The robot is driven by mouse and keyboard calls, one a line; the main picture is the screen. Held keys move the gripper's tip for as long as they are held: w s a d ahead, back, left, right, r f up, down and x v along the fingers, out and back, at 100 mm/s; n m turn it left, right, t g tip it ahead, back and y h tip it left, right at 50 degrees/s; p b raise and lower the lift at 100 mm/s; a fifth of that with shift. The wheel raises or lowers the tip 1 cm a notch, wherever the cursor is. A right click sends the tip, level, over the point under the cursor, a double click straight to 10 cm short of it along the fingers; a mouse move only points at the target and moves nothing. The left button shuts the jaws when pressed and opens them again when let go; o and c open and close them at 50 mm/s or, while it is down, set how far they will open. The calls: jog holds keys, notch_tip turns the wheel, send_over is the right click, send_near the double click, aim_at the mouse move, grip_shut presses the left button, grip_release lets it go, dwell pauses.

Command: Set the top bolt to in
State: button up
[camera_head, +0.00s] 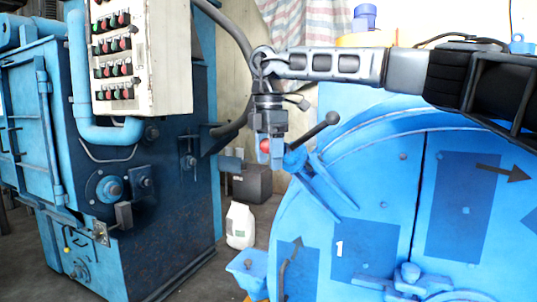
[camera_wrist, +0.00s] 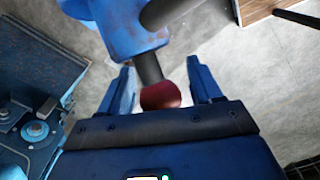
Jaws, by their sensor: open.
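The top bolt appears as a blue block (camera_wrist: 125,28) with a short dark rod ending in a red ball knob (camera_wrist: 160,95) in the wrist view. The red knob also shows in the head view (camera_head: 265,146), at the upper left of the round blue drum door. My gripper (camera_head: 270,155) is open and points down, with its blue fingers on either side of the red knob. In the wrist view, gaps show between the knob and both fingers. The fingers hide part of the bolt in the head view, so I cannot tell its setting.
A dark lever with a black ball end (camera_head: 332,118) rises just right of my gripper. The blue drum door (camera_head: 365,250) fills the lower right. A control box (camera_head: 140,55) and a blue machine (camera_head: 165,215) stand left. A white jug (camera_head: 240,226) is on the floor.

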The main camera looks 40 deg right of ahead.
grip_shut()
dwell(0.7)
